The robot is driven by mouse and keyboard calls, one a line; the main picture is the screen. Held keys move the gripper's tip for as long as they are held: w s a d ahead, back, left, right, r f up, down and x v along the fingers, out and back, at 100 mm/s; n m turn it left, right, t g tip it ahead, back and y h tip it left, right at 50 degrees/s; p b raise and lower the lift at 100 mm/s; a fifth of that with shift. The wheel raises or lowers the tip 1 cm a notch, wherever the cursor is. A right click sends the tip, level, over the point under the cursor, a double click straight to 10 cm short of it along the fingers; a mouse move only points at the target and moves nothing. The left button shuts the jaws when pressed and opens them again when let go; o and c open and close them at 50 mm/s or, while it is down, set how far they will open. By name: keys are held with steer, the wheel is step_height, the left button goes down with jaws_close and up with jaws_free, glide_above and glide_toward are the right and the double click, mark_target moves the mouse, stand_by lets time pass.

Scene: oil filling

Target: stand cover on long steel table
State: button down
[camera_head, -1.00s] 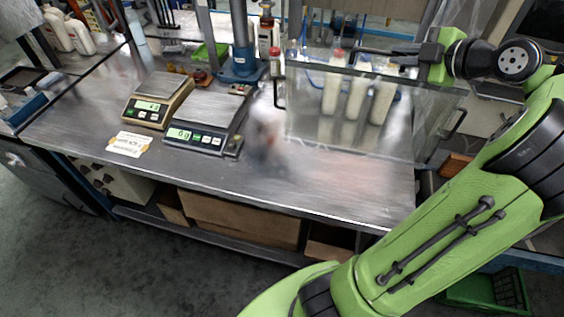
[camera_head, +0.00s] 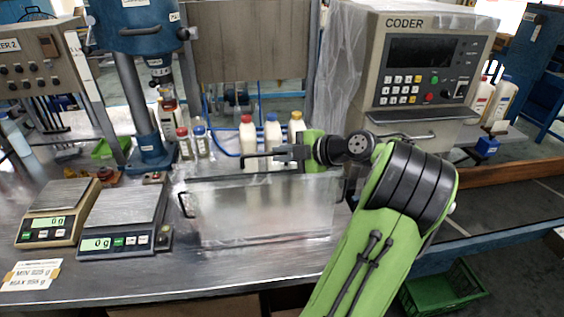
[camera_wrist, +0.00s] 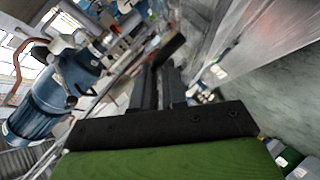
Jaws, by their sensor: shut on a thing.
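The cover (camera_head: 262,215) is a clear, hazy panel with black side handles. In the head view it is roughly upright over the front right part of the long steel table (camera_head: 95,285). Whether its lower edge touches the steel cannot be told. My gripper (camera_head: 278,154) is just above the cover's top edge, shut on a thin dark bar that appears to be the cover's top handle. In the wrist view my gripper's dark fingers (camera_wrist: 168,88) are close together. A clear sheet at upper right there is probably the cover.
Two scales (camera_head: 122,218) stand left of the cover. White bottles with coloured caps (camera_head: 273,140) and a blue stand (camera_head: 150,150) are behind it. The coder machine (camera_head: 420,75) is at back right. A green crate (camera_head: 445,290) is on the floor at right.

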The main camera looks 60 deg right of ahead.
steer(key=shift+f, duration=0.25)
steer(key=c, duration=1.6)
jaws_free()
steer(key=shift+f, duration=0.15)
steer(key=o, duration=0.4)
steer(key=shift+o, duration=0.2)
